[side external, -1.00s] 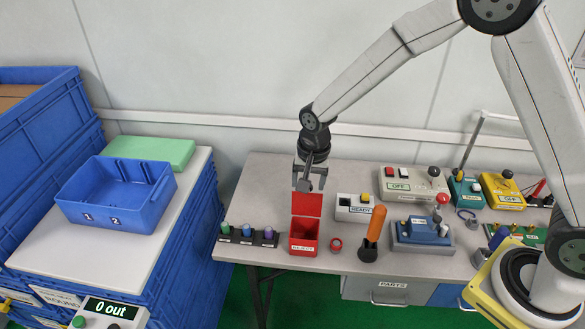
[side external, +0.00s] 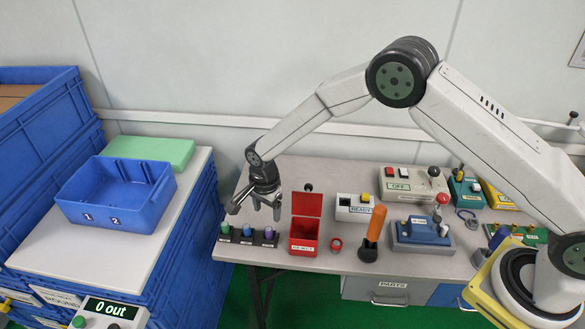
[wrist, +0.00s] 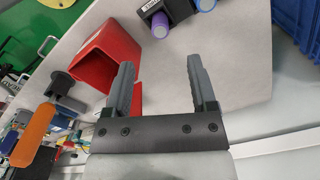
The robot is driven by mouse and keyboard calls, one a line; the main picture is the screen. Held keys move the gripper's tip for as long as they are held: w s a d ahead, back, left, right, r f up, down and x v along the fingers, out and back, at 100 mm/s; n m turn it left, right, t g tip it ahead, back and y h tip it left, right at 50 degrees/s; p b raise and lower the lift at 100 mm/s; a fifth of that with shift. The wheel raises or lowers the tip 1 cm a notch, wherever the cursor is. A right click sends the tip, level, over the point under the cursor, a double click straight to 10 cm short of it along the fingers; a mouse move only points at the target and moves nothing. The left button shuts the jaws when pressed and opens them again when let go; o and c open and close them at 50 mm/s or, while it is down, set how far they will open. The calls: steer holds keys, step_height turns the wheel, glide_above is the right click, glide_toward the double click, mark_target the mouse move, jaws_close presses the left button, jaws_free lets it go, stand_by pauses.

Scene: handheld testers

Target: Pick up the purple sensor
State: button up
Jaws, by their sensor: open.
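The purple sensor (side external: 269,233) stands in the right-hand place of a dark rack (side external: 258,240) at the table's front left edge. A blue sensor (side external: 247,231) and a green one (side external: 225,229) stand to its left. In the wrist view the purple sensor (wrist: 160,25) shows at the top, beyond the fingertips, with a blue sensor (wrist: 205,4) to its right. My gripper (side external: 266,207) is open and empty, above and just behind the rack.
A red box (side external: 303,236) with its lid raised stands close to the right of the rack. Right of it are a small red ring (side external: 336,244) and an upright orange-handled tool (side external: 375,226). A blue bin (side external: 115,195) is on the left bench.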

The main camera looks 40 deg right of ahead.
mark_target(268, 229)
steer(key=shift+f, duration=1.05)
steer(key=shift+f, duration=2.6)
jaws_close()
